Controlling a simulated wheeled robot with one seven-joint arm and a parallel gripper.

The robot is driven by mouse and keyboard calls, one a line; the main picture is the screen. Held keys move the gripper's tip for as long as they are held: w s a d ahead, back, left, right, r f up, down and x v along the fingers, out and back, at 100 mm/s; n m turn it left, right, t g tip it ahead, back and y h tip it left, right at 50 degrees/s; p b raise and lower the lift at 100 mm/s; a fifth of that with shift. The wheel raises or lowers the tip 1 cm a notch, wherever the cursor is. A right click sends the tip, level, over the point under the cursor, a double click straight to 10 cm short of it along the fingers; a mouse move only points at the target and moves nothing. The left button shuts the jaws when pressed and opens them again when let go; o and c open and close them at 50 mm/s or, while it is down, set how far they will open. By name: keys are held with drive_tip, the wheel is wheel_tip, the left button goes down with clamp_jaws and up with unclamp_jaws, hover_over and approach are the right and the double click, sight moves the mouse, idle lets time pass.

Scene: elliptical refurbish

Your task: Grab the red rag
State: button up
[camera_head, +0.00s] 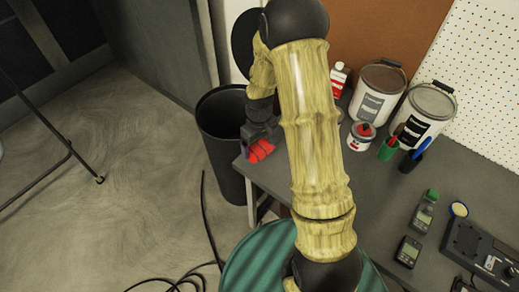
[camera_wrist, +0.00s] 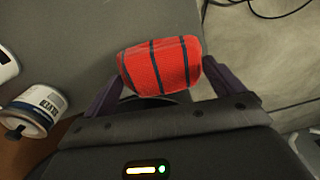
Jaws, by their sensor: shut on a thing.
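The red rag (camera_wrist: 160,66) has dark stripes and looks rolled or folded. In the wrist view it sits between the two fingers of my gripper (camera_wrist: 163,85), which is shut on it. In the head view the red rag (camera_head: 260,150) shows at the left corner of the dark workbench (camera_head: 400,190), just under my gripper (camera_head: 258,140). I cannot tell whether the rag still touches the bench top. My arm hides part of the bench behind it.
A black bin (camera_head: 222,140) stands on the floor left of the bench. Paint buckets (camera_head: 377,92), a small can (camera_head: 361,136), and cups with tools (camera_head: 388,149) stand toward the back. Handheld devices (camera_head: 409,251) lie at the right. Cables (camera_head: 205,225) run over the floor.

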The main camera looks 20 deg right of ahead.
sight(259, 146)
wheel_tip(259, 146, up, 5)
